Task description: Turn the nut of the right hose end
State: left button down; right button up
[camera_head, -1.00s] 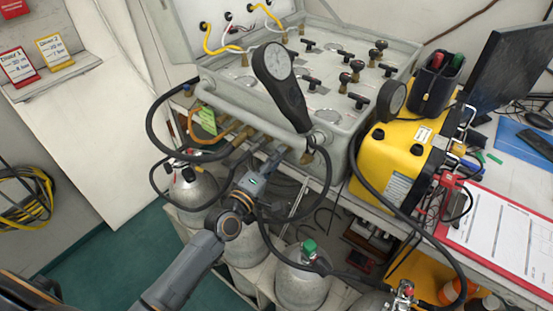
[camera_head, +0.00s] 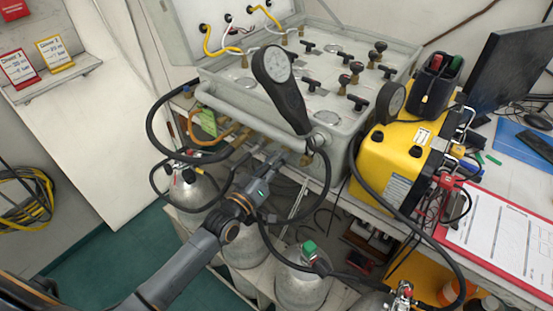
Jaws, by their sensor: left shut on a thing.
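The grey air panel (camera_head: 215,104) has hose fittings along its front under a rail. My left gripper (camera_head: 280,153) reaches up from below to the right part of this front edge. It is shut at the fittings, apparently on the nut of the right hose end; the nut itself is hidden by the fingers. A brass fitting (camera_head: 307,158) shows just right of the fingertips. A black hose (camera_head: 327,182) hangs in a loop beside it. Brass fittings with hoses (camera_head: 238,137) sit to the left. My right gripper is not in view.
A black gauge (camera_head: 279,85) stands up close above the gripper. A yellow case (camera_head: 398,150) is to the right. Grey cylinders (camera_head: 300,285) stand below, one with a green-topped valve (camera_head: 309,250). Black hoses hang around my left forearm.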

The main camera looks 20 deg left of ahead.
pick_arm(q)
jog(key=shift+s+f+m, duration=0.1)
jog(key=shift+f+m, duration=0.15)
jog(key=shift+m, duration=0.05)
jog(key=c, duration=1.5)
grip_release()
jog(key=o, duration=0.4)
jog(key=shift+s+a+r, duration=0.1)
jog(key=shift+r, duration=0.1)
jog(key=v, duration=1.2)
